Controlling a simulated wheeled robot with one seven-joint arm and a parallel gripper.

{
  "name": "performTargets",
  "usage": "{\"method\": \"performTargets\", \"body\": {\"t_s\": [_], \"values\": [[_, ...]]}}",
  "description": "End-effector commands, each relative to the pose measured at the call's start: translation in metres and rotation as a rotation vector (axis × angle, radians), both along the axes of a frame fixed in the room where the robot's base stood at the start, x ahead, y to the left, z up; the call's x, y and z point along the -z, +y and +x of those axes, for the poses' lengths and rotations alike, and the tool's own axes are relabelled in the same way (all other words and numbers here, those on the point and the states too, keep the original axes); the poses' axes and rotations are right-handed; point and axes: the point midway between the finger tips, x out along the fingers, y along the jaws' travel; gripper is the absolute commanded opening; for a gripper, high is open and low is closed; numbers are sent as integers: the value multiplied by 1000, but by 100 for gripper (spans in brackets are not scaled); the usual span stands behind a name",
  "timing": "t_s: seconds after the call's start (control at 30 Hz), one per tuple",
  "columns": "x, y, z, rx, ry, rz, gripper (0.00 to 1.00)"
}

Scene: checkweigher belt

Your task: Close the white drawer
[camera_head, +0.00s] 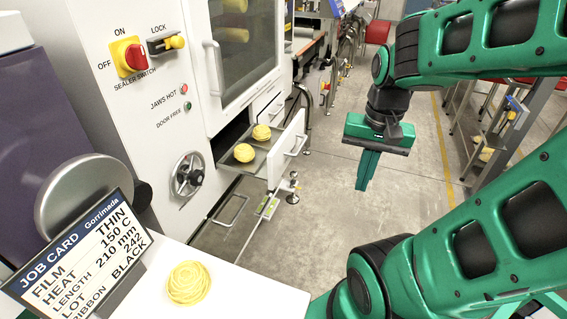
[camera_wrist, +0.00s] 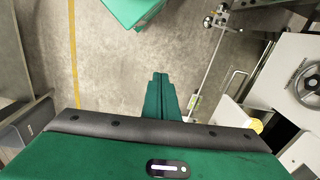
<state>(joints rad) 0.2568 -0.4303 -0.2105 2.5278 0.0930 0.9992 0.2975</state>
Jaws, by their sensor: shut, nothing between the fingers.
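The white drawer (camera_head: 287,149) stands pulled out from the white machine in the head view. Its front panel has a bar handle (camera_head: 296,144), and two yellow pasta nests (camera_head: 244,153) (camera_head: 261,132) lie inside on its grey floor. My gripper (camera_head: 363,186) hangs to the right of the drawer front, apart from it, with its green fingers together pointing down and nothing between them. In the wrist view the fingers (camera_wrist: 159,78) are also together over bare floor.
The white machine (camera_head: 150,80) carries a red knob (camera_head: 135,57), a yellow lock (camera_head: 174,42) and a handwheel (camera_head: 188,174). A job card (camera_head: 80,255) and another pasta nest (camera_head: 188,282) are on the white top in front. Concrete floor (camera_head: 330,220) lies open between drawer and gripper.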

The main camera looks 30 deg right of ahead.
Motion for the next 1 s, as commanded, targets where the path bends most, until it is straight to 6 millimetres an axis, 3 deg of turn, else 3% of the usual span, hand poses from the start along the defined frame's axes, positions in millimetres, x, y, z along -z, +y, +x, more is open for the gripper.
{"method": "performTargets", "body": {"t_s": [0.6,0.8,1.0], "values": [[21,-8,158,1225,-57,283,0],[27,-8,190,1505,-18,390,0],[31,-8,203,1617,6,435,0]]}}
